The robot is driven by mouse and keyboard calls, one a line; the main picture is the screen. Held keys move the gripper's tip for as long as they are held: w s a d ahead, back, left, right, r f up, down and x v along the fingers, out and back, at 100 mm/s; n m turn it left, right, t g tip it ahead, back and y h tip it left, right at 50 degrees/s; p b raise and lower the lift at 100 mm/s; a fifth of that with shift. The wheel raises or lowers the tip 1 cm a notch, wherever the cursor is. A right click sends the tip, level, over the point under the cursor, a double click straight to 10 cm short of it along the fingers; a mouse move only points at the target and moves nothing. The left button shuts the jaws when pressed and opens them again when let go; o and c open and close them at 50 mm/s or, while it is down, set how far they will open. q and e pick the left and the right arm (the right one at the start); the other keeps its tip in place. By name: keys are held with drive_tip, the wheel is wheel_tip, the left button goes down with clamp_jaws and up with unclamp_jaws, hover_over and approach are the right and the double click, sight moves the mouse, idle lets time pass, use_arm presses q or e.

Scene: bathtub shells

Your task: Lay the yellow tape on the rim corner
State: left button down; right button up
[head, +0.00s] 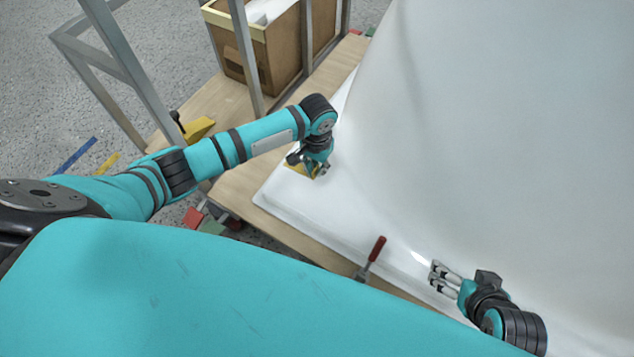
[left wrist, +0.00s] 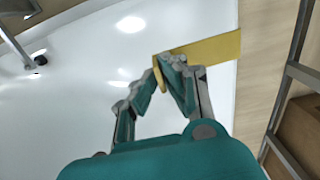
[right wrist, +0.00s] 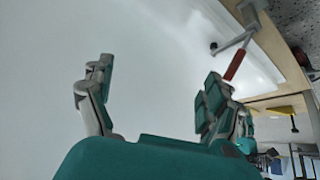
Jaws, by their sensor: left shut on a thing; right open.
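The yellow tape (left wrist: 212,47) is a flat strip at the corner of the white shell's rim (head: 268,197). In the left wrist view it runs from my fingertips to the shell's edge, beside the wooden table. My left gripper (left wrist: 168,62) is shut on the tape's near end, which bends down between the fingers. In the head view my left gripper (head: 308,168) is low over the rim corner and hides part of the tape. I cannot tell whether all of the strip touches the rim. My right gripper (head: 435,277) is open and empty over the white shell; its spread fingers show in the right wrist view (right wrist: 150,85).
A red-handled clamp (head: 376,249) stands at the front rim; it also shows in the right wrist view (right wrist: 234,66). A cardboard box (head: 270,50) and grey metal frame posts (head: 245,50) stand behind the left arm. Another yellow object (head: 197,130) lies on the wooden table (head: 240,180).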

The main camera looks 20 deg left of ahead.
use_arm(q)
drive_tip(key=shift+w+f, duration=0.25)
drive_tip(key=shift+f, duration=0.6)
use_arm(e)
drive_tip(key=w+a+r+t+y, duration=0.1)
drive_tip(key=w+a+r+t, duration=0.1)
drive_tip(key=w+r+t, duration=0.4)
drive_tip(key=w+a+r+t+y, duration=0.1)
drive_tip(key=w+a+r+t, duration=0.15)
drive_tip(key=r, duration=0.65)
wheel_tip(320, 180, up, 13)
drive_tip(key=a+t+y, duration=0.1)
drive_tip(key=t+y, duration=0.2)
drive_tip(key=t, duration=0.4)
drive_tip(key=shift+w+n, duration=0.2)
drive_tip(key=shift+n, duration=0.2)
drive_tip(key=shift+w, duration=0.1)
